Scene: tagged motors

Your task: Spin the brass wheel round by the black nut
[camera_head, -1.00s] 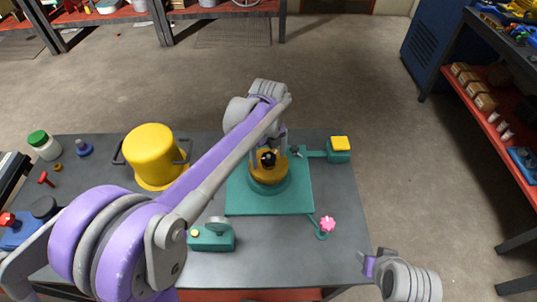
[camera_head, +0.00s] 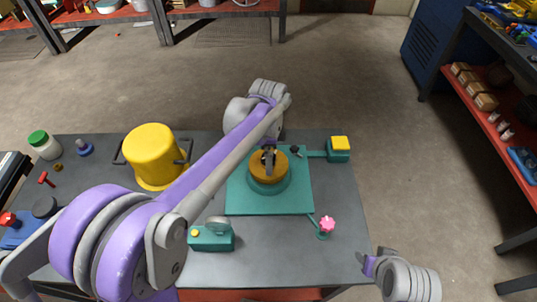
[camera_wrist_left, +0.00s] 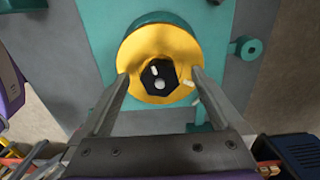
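The brass wheel (camera_head: 258,172) sits on a round teal hub on a square teal plate (camera_head: 295,195). In the left wrist view the brass wheel (camera_wrist_left: 140,50) carries a black nut (camera_wrist_left: 150,78) with a pale centre and a pale mark beside it. My left gripper (camera_head: 268,159) is over the wheel's middle. In the wrist view its fingers (camera_wrist_left: 160,76) stand apart on both sides of the nut, with gaps showing. In the head view the fingers largely hide the nut. My right gripper (camera_head: 375,262) is near the table's front right corner, away from the wheel; its opening is unclear.
A yellow-topped block (camera_head: 340,148), a pink knob (camera_head: 327,224) and a teal block with a grey disc (camera_head: 212,238) surround the plate. The table's front right is mostly clear.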

